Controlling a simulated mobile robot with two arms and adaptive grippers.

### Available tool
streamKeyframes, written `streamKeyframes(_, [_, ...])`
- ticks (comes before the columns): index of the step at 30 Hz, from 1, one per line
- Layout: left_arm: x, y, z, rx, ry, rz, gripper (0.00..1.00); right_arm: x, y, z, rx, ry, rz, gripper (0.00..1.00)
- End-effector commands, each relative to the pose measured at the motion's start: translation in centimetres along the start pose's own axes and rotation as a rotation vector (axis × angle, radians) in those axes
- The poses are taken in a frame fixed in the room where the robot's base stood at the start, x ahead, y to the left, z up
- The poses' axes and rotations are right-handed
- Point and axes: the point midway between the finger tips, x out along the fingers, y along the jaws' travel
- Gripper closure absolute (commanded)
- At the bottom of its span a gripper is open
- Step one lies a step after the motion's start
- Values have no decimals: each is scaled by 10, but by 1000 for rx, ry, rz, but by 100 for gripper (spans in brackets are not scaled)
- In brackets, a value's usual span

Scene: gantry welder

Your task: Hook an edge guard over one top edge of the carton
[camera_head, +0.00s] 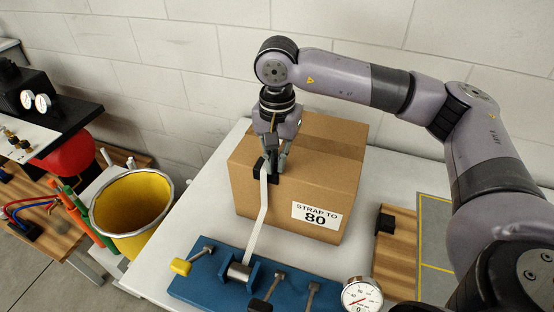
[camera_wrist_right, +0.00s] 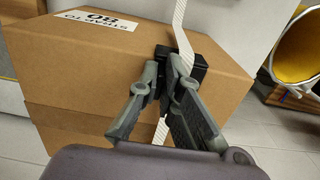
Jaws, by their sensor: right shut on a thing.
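The brown carton (camera_head: 280,210) stands on the light table, with a "STRAP TO 80" label on its front. My right gripper (camera_head: 274,160) is above its front top edge, shut on a black edge guard (camera_head: 259,171). The guard lies at that edge, left of the middle; whether it is fully seated cannot be told. A white strap (camera_head: 263,205) runs down past the guard. In the right wrist view the guard (camera_wrist_right: 197,72) sits at the carton's edge (camera_wrist_right: 90,60), between and behind my fingers (camera_wrist_right: 166,80). My left gripper is not in view.
A blue strapping tool (camera_head: 205,285) with a gauge (camera_head: 362,295) stands in front of the carton. Another black piece (camera_head: 384,222) lies on a wooden board (camera_head: 396,250) at right. A yellow bin (camera_head: 130,210) stands left of the table. A wall is behind.

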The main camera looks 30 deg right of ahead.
Motion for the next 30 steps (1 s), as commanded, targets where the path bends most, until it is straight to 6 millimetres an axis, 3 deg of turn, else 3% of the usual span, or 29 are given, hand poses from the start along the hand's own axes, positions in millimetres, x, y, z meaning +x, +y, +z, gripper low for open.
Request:
streamKeyframes(6, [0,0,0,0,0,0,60,0,0,0,0,0,0,100])
streamKeyframes(7, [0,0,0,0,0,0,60,0,0,0,0,0,0,93])
streamKeyframes(17, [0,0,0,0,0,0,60,0,0,0,0,0,0,71])
streamKeyframes(26, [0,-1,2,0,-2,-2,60,-1,0,0,0,0,0,71])
streamKeyframes(30, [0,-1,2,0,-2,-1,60,-13,-1,0,0,2,-3,71])
